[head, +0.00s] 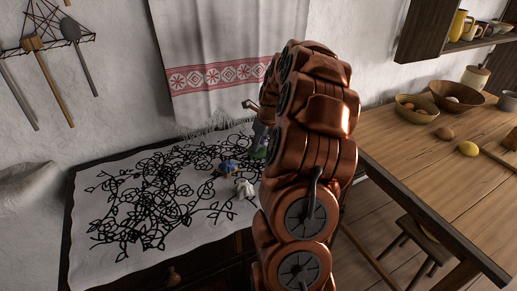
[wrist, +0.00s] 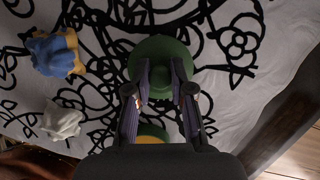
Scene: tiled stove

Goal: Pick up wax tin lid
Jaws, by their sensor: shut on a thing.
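The wax tin lid (wrist: 160,52) is a round green disc in the wrist view, above a white cloth with black floral line work. My gripper (wrist: 161,80) has its two fingers closed in on the lid's middle part, one on each side. A round yellow and green thing (wrist: 152,132), perhaps the open tin, shows partly below the fingers, mostly hidden by my gripper. In the head view a bit of green (head: 258,153) shows beside my arm, which hides most of my gripper.
A crumpled blue and tan thing (head: 228,166) and a crumpled white thing (head: 245,188) lie on the cloth (head: 100,184) nearby. A fringed towel (head: 222,75) hangs behind. A wooden table (head: 420,165) with bowls stands to the right. The cloth's left part is clear.

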